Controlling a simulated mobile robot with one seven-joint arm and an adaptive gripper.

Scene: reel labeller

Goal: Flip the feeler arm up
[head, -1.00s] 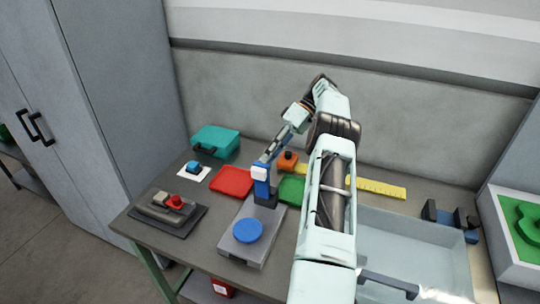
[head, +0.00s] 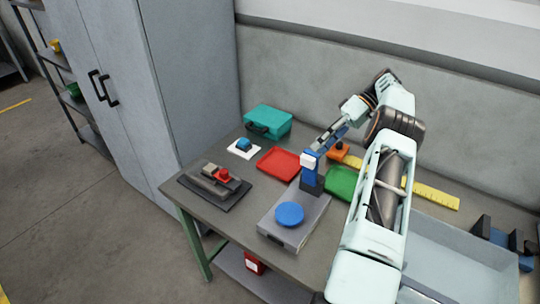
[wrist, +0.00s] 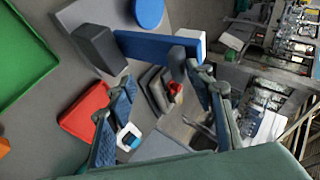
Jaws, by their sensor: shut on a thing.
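The feeler arm (head: 311,168) is a blue bar with a white end, standing up from a dark block on the grey reel labeller (head: 296,222). A blue disc (head: 289,214) lies on the labeller's front part. In the wrist view the feeler arm (wrist: 158,47) runs from the dark block to its white end, across the far side of my fingers. My gripper (head: 318,150) is at the upper end of the feeler arm, shut on it. In the wrist view my gripper (wrist: 160,76) shows both patterned fingers with a gap between them; the exact contact is hard to see.
A red tray (head: 279,164) and a green tray (head: 340,183) flank the labeller's far end. A teal case (head: 268,121), a blue-topped item on white (head: 243,146) and a dark device with a red part (head: 216,182) stand left.

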